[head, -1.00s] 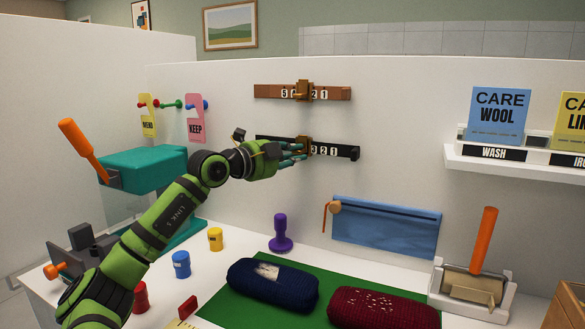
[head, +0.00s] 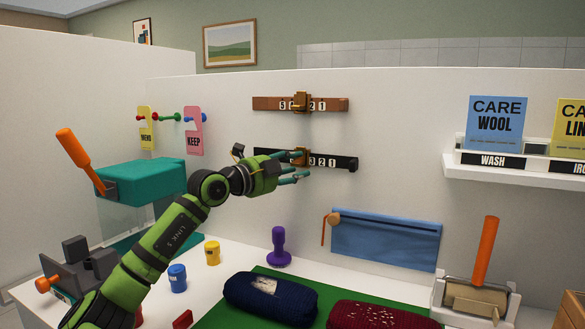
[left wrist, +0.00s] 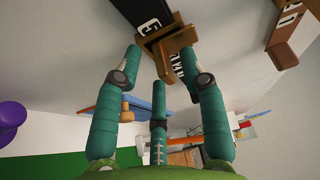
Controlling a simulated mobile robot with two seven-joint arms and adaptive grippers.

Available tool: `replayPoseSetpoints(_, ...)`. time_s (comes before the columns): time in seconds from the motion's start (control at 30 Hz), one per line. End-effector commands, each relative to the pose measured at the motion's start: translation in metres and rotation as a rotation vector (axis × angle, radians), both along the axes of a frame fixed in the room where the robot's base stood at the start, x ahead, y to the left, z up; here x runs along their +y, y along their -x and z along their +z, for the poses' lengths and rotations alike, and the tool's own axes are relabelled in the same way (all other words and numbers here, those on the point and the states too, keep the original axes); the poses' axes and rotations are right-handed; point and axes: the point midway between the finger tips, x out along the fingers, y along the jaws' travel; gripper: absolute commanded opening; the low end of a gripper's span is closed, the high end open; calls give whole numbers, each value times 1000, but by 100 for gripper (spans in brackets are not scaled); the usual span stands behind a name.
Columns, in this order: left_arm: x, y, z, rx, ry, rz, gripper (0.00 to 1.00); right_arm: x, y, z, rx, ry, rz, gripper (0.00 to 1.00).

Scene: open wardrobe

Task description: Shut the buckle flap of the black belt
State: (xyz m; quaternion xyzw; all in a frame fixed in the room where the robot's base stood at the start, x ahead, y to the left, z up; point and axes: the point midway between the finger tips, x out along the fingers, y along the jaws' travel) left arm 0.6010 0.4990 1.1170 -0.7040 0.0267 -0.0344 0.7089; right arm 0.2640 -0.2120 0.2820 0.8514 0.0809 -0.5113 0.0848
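The black belt (head: 343,163) is fixed across the white wall and carries white numbers. Its brown buckle (head: 299,157) sits near the belt's middle, partly hidden by my left gripper. My left gripper (head: 300,167) is at the buckle, its teal fingers spread apart with nothing between them. In the left wrist view the open fingers (left wrist: 160,62) point up at the buckle (left wrist: 166,42), whose flap stands out from the belt. The fingertips are close to the buckle; whether they touch it I cannot tell. My right gripper is not in view.
A brown belt (head: 328,104) with its own buckle hangs just above. A blue pouch (head: 385,240) hangs lower right. Pink (head: 194,131) and yellow tags hang at left. A dark blue knit roll (head: 270,298) and a purple stamp (head: 278,247) stand below.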

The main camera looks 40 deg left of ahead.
Motion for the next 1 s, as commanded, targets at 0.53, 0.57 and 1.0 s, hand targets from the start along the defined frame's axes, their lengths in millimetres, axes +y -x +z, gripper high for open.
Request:
replayPoseSetpoints(0.53,5,17,-3,2,2,6,41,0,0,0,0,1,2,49)
replayPoseSetpoints(0.57,5,20,-2,2,1,6,41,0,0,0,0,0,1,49)
replayPoseSetpoints(1.0,5,58,-2,2,3,-1,41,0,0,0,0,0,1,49)
